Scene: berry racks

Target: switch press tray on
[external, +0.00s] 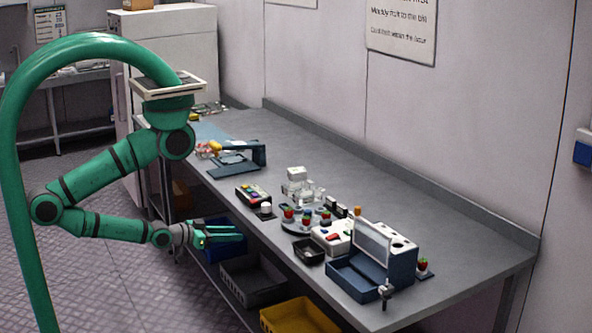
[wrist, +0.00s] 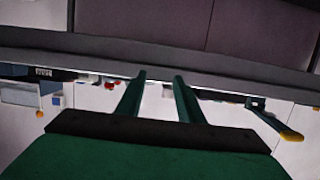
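My gripper (external: 240,234) is in front of the worktable's near edge, at about table height, with its two green fingers apart and nothing between them. The fingers also show in the wrist view (wrist: 159,76), with a clear gap. No part is labelled as the press tray. A dark blue press-like stand (external: 257,152) with a flat base is at the table's left. A white box (external: 333,237) with red and blue parts on top is right of the middle. A dark blue box (external: 352,282) with a raised lid stands at the right. Switch positions are too small to tell.
A dark block with coloured buttons (external: 253,193) and several red berries on small stands (external: 288,215) are near the front edge. Blue, dark and yellow bins (external: 298,318) sit below the table. The table's back strip is clear. The wrist view appears upside down.

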